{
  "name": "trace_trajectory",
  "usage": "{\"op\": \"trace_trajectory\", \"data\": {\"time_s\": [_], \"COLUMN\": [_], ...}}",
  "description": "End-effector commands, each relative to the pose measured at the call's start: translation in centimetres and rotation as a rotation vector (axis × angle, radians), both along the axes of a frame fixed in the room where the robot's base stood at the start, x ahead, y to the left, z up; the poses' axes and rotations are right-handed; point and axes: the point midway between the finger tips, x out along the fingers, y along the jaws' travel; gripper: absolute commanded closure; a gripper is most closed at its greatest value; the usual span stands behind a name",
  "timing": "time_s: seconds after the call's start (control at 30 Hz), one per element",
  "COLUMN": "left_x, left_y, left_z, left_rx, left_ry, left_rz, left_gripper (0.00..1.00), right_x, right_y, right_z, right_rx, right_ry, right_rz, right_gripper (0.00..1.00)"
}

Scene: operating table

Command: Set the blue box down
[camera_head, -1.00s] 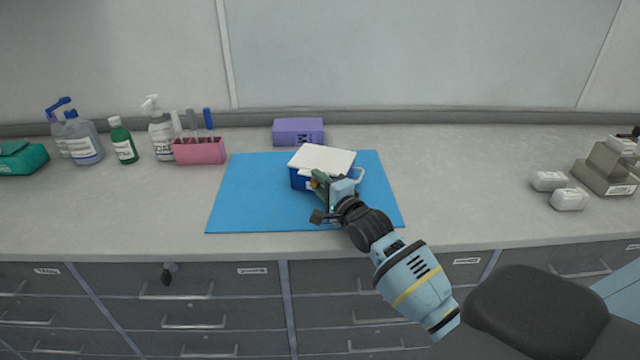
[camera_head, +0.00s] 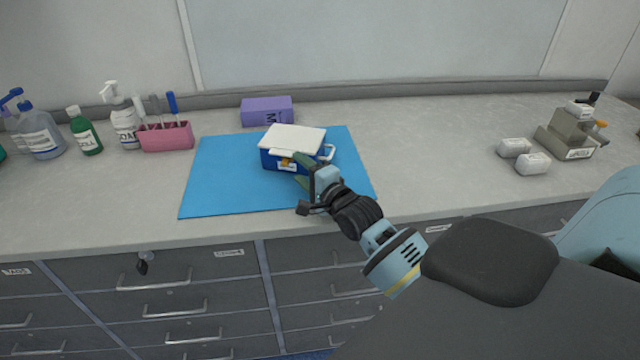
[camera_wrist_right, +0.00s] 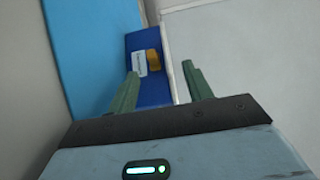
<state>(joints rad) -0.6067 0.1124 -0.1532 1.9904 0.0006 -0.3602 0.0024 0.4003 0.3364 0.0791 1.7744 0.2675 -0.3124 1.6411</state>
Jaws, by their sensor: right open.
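The blue box (camera_head: 270,160) has a white lid, a side handle and an orange latch on its front. It rests upright on the blue mat (camera_head: 215,185) on the counter. My right gripper (camera_head: 301,168) is just in front of the box, pointing at its front face, with its fingers apart. In the right wrist view the two green fingers (camera_wrist_right: 160,76) are spread with nothing held between them. The blue front of the box (camera_wrist_right: 150,97) and its orange latch lie beyond the fingertips. Whether a fingertip touches the box is unclear. My left gripper is out of view.
A purple box (camera_head: 266,111) stands behind the mat. A pink holder (camera_head: 166,137) with pens and several bottles stand at the left. White blocks (camera_head: 532,163) and a grey stacked item (camera_head: 568,135) sit at the right.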

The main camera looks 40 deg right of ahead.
Motion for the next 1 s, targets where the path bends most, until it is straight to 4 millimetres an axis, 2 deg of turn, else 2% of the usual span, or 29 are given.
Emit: {"op": "trace_trajectory", "data": {"time_s": [0.03, 0.2, 0.4, 0.6, 1.0], "left_x": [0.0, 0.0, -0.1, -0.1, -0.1], "left_y": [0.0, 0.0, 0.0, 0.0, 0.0], "left_z": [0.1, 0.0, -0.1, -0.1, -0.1], "left_rx": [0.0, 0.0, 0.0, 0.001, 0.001], "left_ry": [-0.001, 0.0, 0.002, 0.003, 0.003], "left_rz": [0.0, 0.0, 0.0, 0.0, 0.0], "left_gripper": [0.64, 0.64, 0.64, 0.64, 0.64], "right_x": [-1.1, -4.0, -6.3, -7.2, -7.2], "right_y": [0.0, 0.1, 0.2, 0.2, 0.2], "right_z": [-0.1, -0.1, -0.1, 0.0, 0.0], "right_rx": [0.001, 0.0, -0.001, 0.0, -0.001], "right_ry": [0.002, 0.002, 0.002, 0.001, 0.001], "right_rz": [0.0, 0.0, 0.0, 0.0, 0.0], "right_gripper": [0.49, 0.49, 0.49, 0.49, 0.49]}}
